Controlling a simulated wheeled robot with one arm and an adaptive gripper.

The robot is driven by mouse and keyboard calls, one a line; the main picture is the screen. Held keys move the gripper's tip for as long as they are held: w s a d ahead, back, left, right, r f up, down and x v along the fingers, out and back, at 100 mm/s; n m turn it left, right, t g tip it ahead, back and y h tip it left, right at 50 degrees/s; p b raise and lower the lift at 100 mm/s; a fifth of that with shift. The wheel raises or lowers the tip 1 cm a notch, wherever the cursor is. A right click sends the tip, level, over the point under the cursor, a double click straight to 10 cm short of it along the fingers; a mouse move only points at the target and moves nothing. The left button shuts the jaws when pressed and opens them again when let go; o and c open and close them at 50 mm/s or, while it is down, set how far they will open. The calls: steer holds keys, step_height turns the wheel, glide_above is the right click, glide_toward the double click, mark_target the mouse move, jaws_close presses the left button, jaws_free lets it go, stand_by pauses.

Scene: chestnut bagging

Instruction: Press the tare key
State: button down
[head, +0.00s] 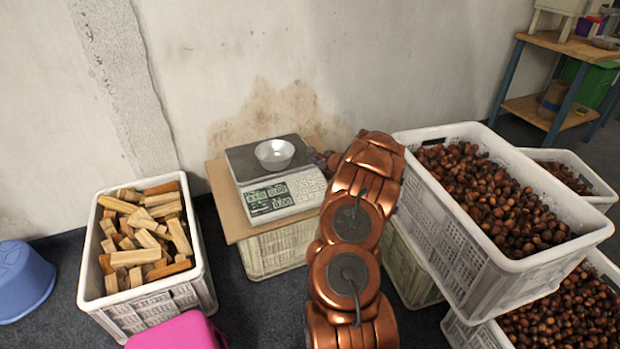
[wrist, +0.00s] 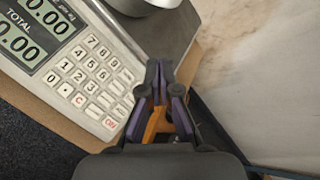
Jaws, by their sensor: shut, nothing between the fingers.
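A white digital scale (head: 284,194) with a dark grey pan (head: 240,160) stands on a wooden board. In the wrist view the display (wrist: 34,35) reads 0.00 in both visible windows, and the keypad (wrist: 95,75) shows number keys, a red C and a red-lettered ON key. I cannot make out which key is the tare key. My gripper (wrist: 158,68) is shut and empty, its fingertips close to the keypad's right edge. Whether it touches the scale I cannot tell. In the head view my arm mostly hides it.
The board (head: 228,205) lies on a white crate (head: 270,256). A crate of wood blocks (head: 203,290) stands left, a large crate of chestnuts (head: 455,235) right. A wall (head: 250,60) rises close behind the scale. A blue bucket (head: 22,280) and a pink object (head: 178,333) are at lower left.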

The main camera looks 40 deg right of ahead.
mark_target(310, 178)
stand_by(0.3)
steer(key=f, duration=0.2)
steer(key=w+f+b, duration=0.1)
steer(key=f, duration=0.1)
steer(key=w+f+b, duration=0.1)
steer(key=f, duration=0.2)
steer(key=shift+w+d, duration=0.15)
steer(key=shift+d, duration=0.1)
steer(key=shift+w+d+f, duration=0.2)
steer(key=shift+w+f, duration=0.05)
steer(key=shift+f, duration=0.35)
stand_by(0.9)
steer(key=shift+w+f+b, duration=0.1)
steer(key=shift+f+b, duration=0.3)
steer(key=shift+b, duration=0.15)
steer(key=shift+w+f, duration=0.1)
steer(key=shift+f, duration=0.2)
stand_by(0.6)
steer(key=shift+r, duration=0.2)
steer(key=shift+s+r, duration=0.25)
steer(key=shift+r, duration=0.25)
steer(key=shift+r, duration=0.15)
